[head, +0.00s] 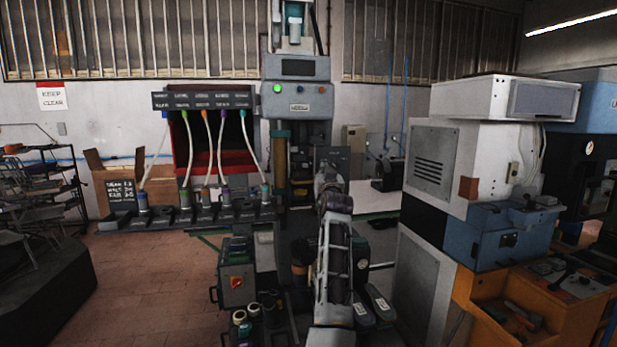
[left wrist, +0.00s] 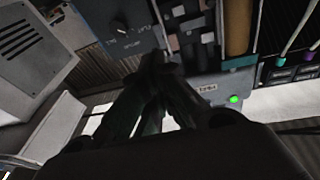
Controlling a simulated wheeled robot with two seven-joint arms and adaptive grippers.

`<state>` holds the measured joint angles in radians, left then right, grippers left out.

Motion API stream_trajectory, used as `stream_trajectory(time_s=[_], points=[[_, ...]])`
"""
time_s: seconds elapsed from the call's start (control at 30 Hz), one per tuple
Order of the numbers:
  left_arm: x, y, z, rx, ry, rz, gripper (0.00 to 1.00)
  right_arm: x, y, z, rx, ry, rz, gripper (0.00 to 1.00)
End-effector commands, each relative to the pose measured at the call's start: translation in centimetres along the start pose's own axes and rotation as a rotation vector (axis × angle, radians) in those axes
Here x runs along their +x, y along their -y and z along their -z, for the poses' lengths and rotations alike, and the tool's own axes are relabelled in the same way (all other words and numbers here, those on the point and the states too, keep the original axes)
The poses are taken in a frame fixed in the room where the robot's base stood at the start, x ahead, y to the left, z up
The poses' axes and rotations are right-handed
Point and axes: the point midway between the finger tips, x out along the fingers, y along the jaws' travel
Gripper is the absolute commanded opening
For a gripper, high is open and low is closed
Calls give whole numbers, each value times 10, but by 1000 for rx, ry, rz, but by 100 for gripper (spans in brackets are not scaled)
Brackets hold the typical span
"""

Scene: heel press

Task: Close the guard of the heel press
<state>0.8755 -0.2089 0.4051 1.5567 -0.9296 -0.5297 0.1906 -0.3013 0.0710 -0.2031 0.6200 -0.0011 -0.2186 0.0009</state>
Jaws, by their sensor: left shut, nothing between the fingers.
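The heel press (head: 297,99) stands in the middle of the head view, with a lit green button on its grey control box. A dark grey flat panel, which looks like the guard (head: 334,154), stands at the right of the press opening and leaves the opening uncovered. My left gripper (head: 328,178) is shut and empty, in front of the guard's lower part. Its fingertips (left wrist: 155,62) show near the guard's edge; I cannot tell whether they touch it. My right gripper is not in view.
A rack with several tubes (head: 205,205) stands left of the press. A white and blue machine (head: 436,160) stands close on the right, by an orange bench (head: 545,300). A control box with a red switch (head: 237,280) is low in front.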

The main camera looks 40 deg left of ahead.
Motion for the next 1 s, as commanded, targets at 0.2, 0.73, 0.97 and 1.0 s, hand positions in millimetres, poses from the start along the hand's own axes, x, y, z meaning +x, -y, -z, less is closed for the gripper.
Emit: stream_trajectory(time_s=[0.2, 0.73, 0.97, 1.0], points=[[-7, 39, 5, 20, 36, 122, 0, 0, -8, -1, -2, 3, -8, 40], [-8, 44, -5, -52, 74, 148, 0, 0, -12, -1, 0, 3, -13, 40], [-8, 43, -4, -52, 74, 148, 0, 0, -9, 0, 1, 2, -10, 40], [-8, 42, -4, -52, 74, 148, 0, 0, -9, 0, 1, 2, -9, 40]])
